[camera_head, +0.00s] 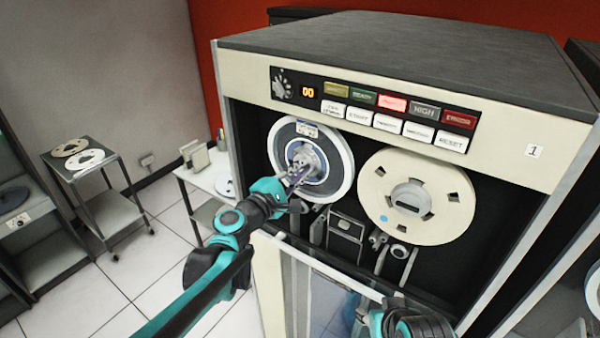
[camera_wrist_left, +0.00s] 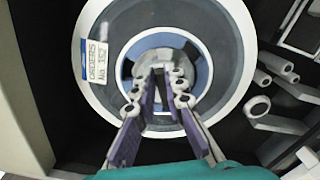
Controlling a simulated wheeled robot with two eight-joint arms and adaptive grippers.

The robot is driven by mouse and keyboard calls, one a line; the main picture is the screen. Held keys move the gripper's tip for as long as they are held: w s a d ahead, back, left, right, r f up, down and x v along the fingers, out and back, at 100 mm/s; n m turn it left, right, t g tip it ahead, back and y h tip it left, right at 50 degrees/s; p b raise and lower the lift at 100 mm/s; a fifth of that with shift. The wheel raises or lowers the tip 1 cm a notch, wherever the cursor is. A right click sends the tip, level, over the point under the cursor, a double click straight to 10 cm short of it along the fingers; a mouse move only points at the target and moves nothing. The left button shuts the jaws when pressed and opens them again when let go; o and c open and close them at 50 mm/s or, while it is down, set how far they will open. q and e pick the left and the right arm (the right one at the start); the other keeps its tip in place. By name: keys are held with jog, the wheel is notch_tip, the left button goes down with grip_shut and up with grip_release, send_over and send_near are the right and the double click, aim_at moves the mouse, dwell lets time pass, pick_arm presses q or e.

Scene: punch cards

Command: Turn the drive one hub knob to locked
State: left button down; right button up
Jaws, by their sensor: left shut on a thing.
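The drive one cabinet (camera_head: 235,70) stands ahead, with a small "1" plate (camera_head: 534,151) on its front. Its left reel (camera_head: 338,150) is pale with a grey-blue inner ring and a label. The grey hub knob (camera_head: 304,155) is at that reel's centre; it also shows in the left wrist view (camera_wrist_left: 165,57). My left gripper (camera_head: 298,176) is shut on the hub knob, its fingers (camera_wrist_left: 158,82) on either side of it. The fingers hide part of the knob, and I cannot read a locked mark.
A cream reel (camera_head: 445,205) sits right of the held hub. Rollers and a head block (camera_head: 345,228) lie below. A button panel (camera_head: 375,108) runs above. A pale bar (camera_head: 320,266) crosses below the opening. A cart (camera_head: 90,175) stands left, with clear floor beside it.

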pick_arm(q)
jog(key=m, duration=0.2)
jog(key=f+m+b, duration=0.1)
jog(key=m, duration=0.2)
jog(key=shift+s+d, duration=0.1)
jog(key=shift+b, duration=0.3)
dwell(0.4)
jog(key=c, duration=1.6)
grip_release()
jog(key=v, duration=1.2)
